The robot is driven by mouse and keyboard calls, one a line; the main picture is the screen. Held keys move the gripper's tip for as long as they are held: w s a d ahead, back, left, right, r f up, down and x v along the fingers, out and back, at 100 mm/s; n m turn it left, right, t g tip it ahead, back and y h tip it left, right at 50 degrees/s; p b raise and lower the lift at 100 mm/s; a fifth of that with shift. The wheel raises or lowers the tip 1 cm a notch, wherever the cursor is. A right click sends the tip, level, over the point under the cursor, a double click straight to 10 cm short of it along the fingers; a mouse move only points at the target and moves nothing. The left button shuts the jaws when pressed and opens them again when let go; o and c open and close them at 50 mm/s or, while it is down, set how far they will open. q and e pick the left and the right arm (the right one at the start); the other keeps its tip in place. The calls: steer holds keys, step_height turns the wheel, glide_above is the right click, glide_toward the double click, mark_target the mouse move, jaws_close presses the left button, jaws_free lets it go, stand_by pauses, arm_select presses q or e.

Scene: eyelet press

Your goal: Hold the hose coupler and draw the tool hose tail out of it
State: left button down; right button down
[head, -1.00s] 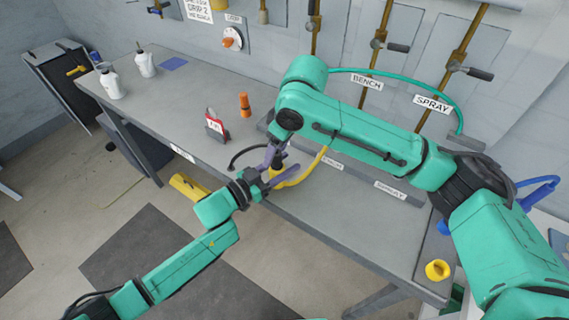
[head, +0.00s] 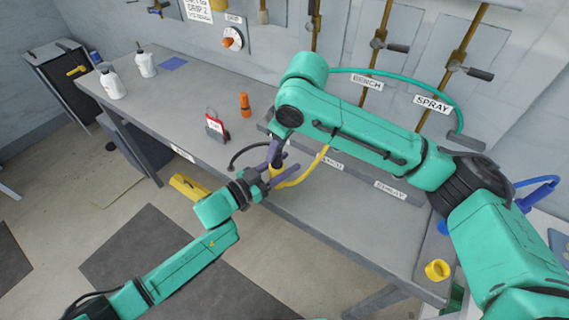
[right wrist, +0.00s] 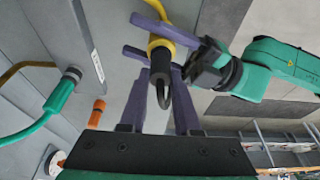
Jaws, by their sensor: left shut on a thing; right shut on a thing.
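The hose coupler (head: 277,169), dark with a yellow collar, stands off the bench's front edge on the end of a yellow hose (head: 312,166). It also shows in the right wrist view (right wrist: 160,44). My left gripper (head: 276,172) is shut on the coupler from the front left. The tool hose tail (head: 246,149) is a black curved hose; its bend shows between my right fingers in the wrist view (right wrist: 164,98). My right gripper (right wrist: 161,75) is shut on the tail, close to the coupler. The fingers hide whether the tail is still seated.
The grey bench (head: 330,215) lies behind the grippers, with an orange bottle (head: 244,104), a red-and-white tag stand (head: 214,126) and white bottles (head: 146,63). A yellow cap (head: 437,270) sits at the right. The bench's middle front is clear.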

arm_select(q)
steer(key=shift+f, duration=0.1)
arm_select(e)
steer(key=shift+r, duration=0.35)
steer(key=shift+r, duration=2.75)
arm_select(q)
steer(key=shift+c, duration=1.3)
jaws_free()
steer(key=v, duration=1.2)
steer(key=shift+w, duration=0.1)
